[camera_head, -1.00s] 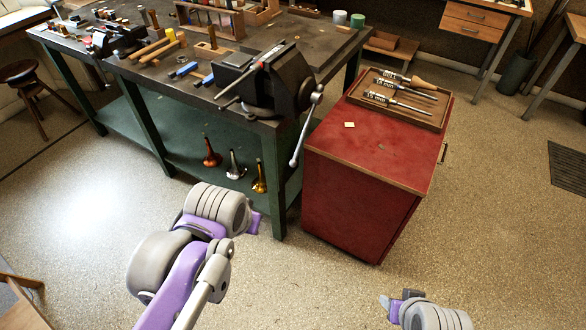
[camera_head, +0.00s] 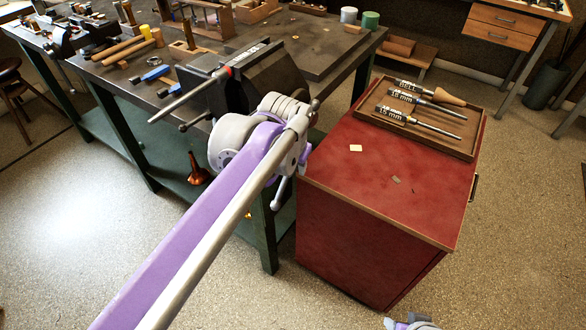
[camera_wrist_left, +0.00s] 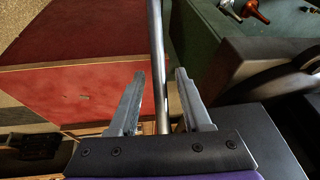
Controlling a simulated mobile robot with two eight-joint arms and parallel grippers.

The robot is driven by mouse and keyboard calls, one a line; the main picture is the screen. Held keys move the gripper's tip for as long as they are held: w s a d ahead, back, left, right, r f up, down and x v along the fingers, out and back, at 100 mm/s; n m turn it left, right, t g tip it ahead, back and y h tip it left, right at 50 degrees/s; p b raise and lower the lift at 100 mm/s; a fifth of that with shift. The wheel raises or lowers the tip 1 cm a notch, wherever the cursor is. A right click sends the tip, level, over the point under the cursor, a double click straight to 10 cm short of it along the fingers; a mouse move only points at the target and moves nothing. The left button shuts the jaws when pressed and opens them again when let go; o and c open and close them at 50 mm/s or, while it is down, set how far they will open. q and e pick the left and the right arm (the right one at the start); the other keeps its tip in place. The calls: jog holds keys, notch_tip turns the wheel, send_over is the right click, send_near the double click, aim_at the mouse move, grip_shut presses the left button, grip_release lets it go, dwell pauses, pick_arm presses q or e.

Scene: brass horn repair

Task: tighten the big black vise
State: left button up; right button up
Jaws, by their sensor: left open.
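The big black vise (camera_head: 281,72) is mounted at the near right corner of the workbench. A long bar tool with a red band (camera_head: 229,72) lies across its top. My left arm reaches over to the vise, and its wrist hides the front of the vise and most of the handle. In the left wrist view, my left gripper (camera_wrist_left: 160,73) is open, with the vise's metal handle bar (camera_wrist_left: 155,35) running between its two fingers. I cannot tell if either finger touches it. My right gripper (camera_head: 408,322) barely shows at the bottom edge of the head view.
A red cabinet (camera_head: 345,215) stands close to the right of the vise, with a wooden tray (camera_head: 466,148) of labelled tools on top. The workbench (camera_head: 325,62) holds hammers and blue-handled tools. A copper-coloured horn piece (camera_head: 198,170) stands on the green lower shelf.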

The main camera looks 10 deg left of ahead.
pick_arm(q)
jog(key=shift+x, duration=1.05)
grip_shut()
dwell(0.7)
